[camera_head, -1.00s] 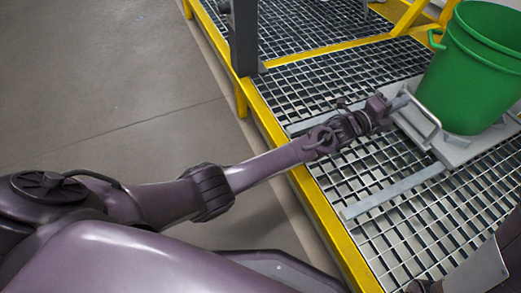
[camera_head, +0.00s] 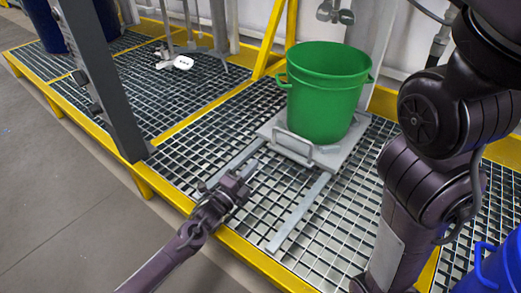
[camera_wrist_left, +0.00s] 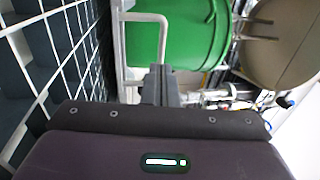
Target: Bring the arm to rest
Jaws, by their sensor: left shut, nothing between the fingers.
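My left arm comes in from the lower left in the head view. Its gripper (camera_head: 249,169) is shut and empty, low over the grating, left of the grey platform's handle and apart from it. In the left wrist view the grey fingers (camera_wrist_left: 160,84) are together with nothing between them. My right arm (camera_head: 425,170) hangs down the right side of the head view; its gripper is out of the picture.
A green bucket (camera_head: 322,95) stands on a grey platform (camera_head: 268,131) with a bar handle (camera_head: 292,145) and rails. The yellow-edged grating (camera_head: 210,150) surrounds it. A grey post (camera_head: 98,75) stands at left. A blue container (camera_head: 500,272) is at lower right.

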